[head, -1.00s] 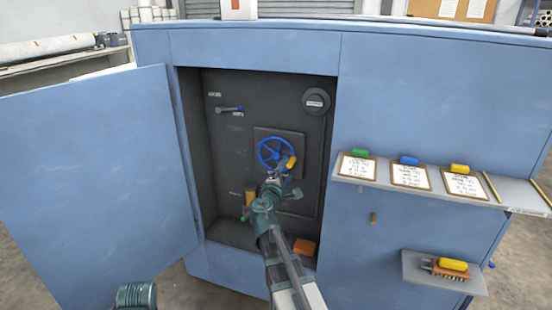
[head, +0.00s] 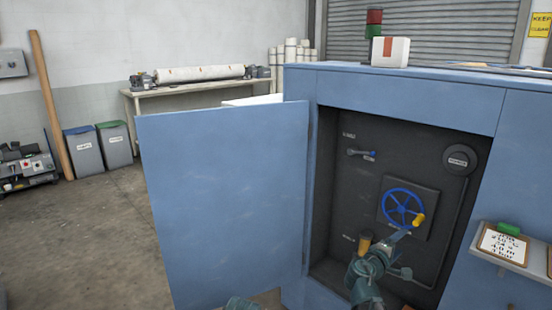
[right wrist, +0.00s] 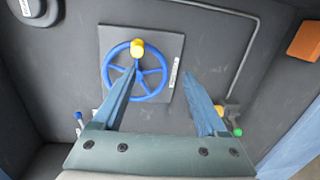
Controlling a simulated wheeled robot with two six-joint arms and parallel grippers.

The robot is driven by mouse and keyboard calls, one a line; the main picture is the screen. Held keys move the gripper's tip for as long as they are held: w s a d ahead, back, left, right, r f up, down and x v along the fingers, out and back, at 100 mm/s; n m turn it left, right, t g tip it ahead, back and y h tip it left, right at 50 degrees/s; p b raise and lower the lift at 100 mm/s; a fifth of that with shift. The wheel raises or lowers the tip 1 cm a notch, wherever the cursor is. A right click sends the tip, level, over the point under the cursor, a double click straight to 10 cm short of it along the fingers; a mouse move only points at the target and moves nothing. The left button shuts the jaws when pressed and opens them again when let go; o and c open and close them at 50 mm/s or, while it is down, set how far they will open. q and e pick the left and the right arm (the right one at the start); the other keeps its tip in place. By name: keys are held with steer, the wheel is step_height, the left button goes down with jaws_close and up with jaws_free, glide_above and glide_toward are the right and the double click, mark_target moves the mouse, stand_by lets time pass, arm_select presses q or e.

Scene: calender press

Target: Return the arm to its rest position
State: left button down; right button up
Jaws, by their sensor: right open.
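My right gripper (head: 397,238) reaches into the open cabinet bay, in front of the dark panel and just below the blue handwheel (head: 403,207) with its yellow knob (head: 418,220). In the right wrist view my right gripper (right wrist: 158,72) is open, with nothing between its fingers. There one finger overlaps the lower part of the handwheel (right wrist: 107,72); I cannot tell whether it touches. The other finger points at bare panel. A teal part of my left arm shows at the bottom edge of the head view; its gripper is not seen.
The blue cabinet door (head: 225,200) stands wide open on the left. The bay also holds a blue-tipped lever (head: 362,153), a round black dial (head: 459,160) and an orange block (right wrist: 305,38). A shelf (head: 515,258) with a card is on the right. Open floor lies left.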

steer(key=s+a+f+m+g+y, duration=0.2)
steer(key=s+a+f+g+y, duration=0.15)
steer(key=a+f, duration=0.45)
steer(key=s+a+f+m+g+y, duration=0.25)
steer(key=s+a+f, duration=0.3)
steer(key=a, duration=0.45)
steer(key=s+a+f+g+y, duration=0.2)
steer(key=s+a+f+y, duration=0.1)
steer(key=s+a, duration=0.5)
steer(key=s+a+f+g+y, duration=0.25)
steer(key=s+a, duration=0.35)
steer(key=a, duration=0.4)
step_height(320, 180, up, 29)
steer(key=p, duration=2.9)
steer(key=shift+w+d, duration=0.25)
steer(key=shift+d, duration=0.1)
steer(key=shift+c, duration=0.2)
